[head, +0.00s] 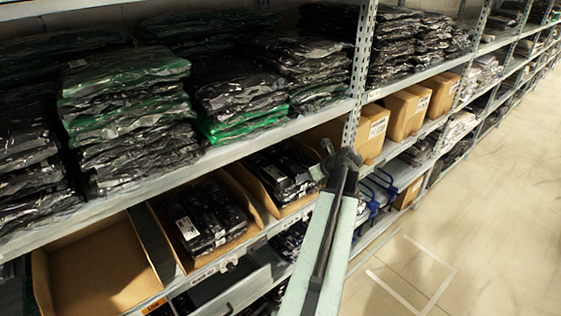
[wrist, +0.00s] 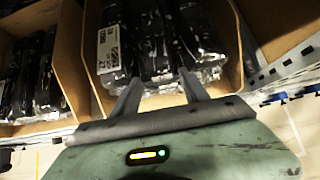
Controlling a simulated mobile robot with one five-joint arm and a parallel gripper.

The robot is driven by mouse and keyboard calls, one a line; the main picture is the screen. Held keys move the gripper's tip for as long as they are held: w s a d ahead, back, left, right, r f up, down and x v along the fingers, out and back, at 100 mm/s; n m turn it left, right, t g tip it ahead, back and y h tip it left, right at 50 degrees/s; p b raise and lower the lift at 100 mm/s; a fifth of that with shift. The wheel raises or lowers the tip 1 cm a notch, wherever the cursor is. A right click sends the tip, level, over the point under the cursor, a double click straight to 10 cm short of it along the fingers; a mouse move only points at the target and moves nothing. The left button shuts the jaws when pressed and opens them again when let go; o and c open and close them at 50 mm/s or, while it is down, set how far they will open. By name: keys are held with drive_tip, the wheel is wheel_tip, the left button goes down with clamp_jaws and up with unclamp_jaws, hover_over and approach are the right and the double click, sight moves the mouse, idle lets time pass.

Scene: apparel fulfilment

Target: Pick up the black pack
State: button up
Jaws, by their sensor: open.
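Black packs in clear film lie in a cardboard bin in the wrist view; the front black pack (wrist: 155,40) has a white label on its left side. My gripper (wrist: 158,78) is open, its two fingers apart at the bin's front edge, pointing at the packs, with nothing visible between them. In the head view black packs (head: 283,172) fill a bin on the middle shelf, and my gripper (head: 340,160) is just right of it. I cannot tell whether the fingers touch a pack.
Another bin of black packs (head: 202,218) and an empty cardboard bin (head: 95,270) stand to the left. The upper shelf (head: 230,150) carries stacked dark and green packs. A metal upright (head: 360,70) rises near my gripper. Closed cartons (head: 405,112) stand beyond it. The aisle floor (head: 500,210) is clear.

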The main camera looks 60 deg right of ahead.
approach(282, 157)
drive_tip(key=f, duration=0.1)
drive_tip(key=w+f, duration=0.1)
drive_tip(key=f, duration=0.1)
drive_tip(key=w+f, duration=0.1)
drive_tip(key=f, duration=0.1)
drive_tip(key=shift+d+f, duration=0.25)
drive_tip(key=shift+d, duration=0.05)
drive_tip(key=w, duration=0.1)
drive_tip(key=w+d, duration=0.1)
drive_tip(key=w, duration=0.2)
drive_tip(key=shift+d+f+b, duration=0.25)
drive_tip(key=shift+f+b, duration=0.05)
drive_tip(key=shift+f, duration=0.05)
drive_tip(key=shift+w+f, duration=0.15)
drive_tip(key=shift+f, duration=0.1)
drive_tip(key=shift+r, duration=0.15)
clamp_jaws()
drive_tip(key=shift+r+p, duration=0.35)
drive_tip(key=shift+r, duration=0.1)
drive_tip(key=s+a, duration=0.3)
drive_tip(key=s, duration=0.5)
drive_tip(key=s+a, duration=0.3)
drive_tip(key=s, duration=0.6)
drive_tip(key=shift+f, duration=0.15)
